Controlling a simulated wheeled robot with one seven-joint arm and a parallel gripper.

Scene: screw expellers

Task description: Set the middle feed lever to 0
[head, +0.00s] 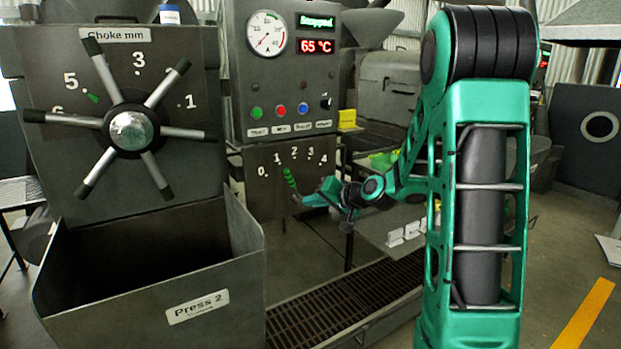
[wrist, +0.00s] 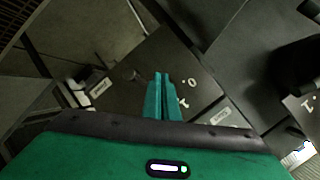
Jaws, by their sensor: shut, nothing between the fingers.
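The feed lever (head: 289,177) has a bright green grip and stands on a dark panel (head: 258,190) marked 0 to 4, in the middle of the head view. Its grip leans up and left, with its top just below and right of the 1. My gripper (head: 299,198) is just right of and below the grip; I cannot tell if they touch. The lever's lower part is hidden behind the gripper. In the wrist view my gripper's teal fingers (wrist: 161,77) are together and empty, in front of the panel (wrist: 150,65) with its 0 and 1. The green grip is not clear there.
A spoked choke wheel (head: 131,130) and an open metal bin (head: 150,295) labelled Press 2 stand at the left. A control box (head: 285,75) with a gauge and buttons is above the panel. A floor grate (head: 340,300) lies below.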

